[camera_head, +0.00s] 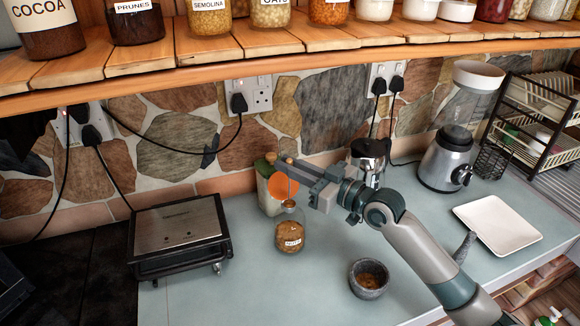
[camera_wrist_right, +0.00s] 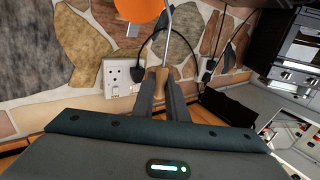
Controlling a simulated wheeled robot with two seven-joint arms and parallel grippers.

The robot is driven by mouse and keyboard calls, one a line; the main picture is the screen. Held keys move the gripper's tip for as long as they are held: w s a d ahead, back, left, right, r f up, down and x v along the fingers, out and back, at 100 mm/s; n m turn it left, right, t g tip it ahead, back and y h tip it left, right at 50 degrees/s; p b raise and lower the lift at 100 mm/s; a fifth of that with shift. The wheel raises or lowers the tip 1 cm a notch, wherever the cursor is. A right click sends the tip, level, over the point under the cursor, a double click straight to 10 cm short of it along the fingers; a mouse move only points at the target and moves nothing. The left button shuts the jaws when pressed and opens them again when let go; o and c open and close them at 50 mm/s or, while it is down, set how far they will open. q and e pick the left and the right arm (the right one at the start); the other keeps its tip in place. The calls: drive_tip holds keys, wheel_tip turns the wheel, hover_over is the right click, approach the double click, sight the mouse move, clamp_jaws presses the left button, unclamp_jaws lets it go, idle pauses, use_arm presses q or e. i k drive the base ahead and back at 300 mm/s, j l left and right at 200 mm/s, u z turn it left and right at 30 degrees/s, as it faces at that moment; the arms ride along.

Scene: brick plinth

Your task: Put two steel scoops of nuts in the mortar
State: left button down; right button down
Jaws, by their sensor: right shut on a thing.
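My right gripper (camera_head: 287,165) is shut on the steel scoop's wooden handle, and the handle (camera_wrist_right: 158,76) shows between the fingers in the wrist view. The scoop's thin steel stem (camera_head: 290,185) hangs down from the fingers. Its small bowl (camera_head: 289,204) is at the mouth of the glass nuts jar (camera_head: 290,241); I cannot tell whether it is just inside or above, or what it holds. The jar is open and holds brown nuts. The grey stone mortar (camera_head: 369,290) stands to the right and nearer, with some brown pieces inside. My left gripper is out of view.
A pale pot with an orange utensil (camera_head: 283,190) stands close behind the jar. A black and steel grill (camera_head: 178,236) is at left. A white square plate (camera_head: 499,224) and a blender (camera_head: 446,158) are at right. The counter between jar and grill is clear.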

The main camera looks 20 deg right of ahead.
sight(369, 278)
drive_tip(key=k+l, duration=0.8)
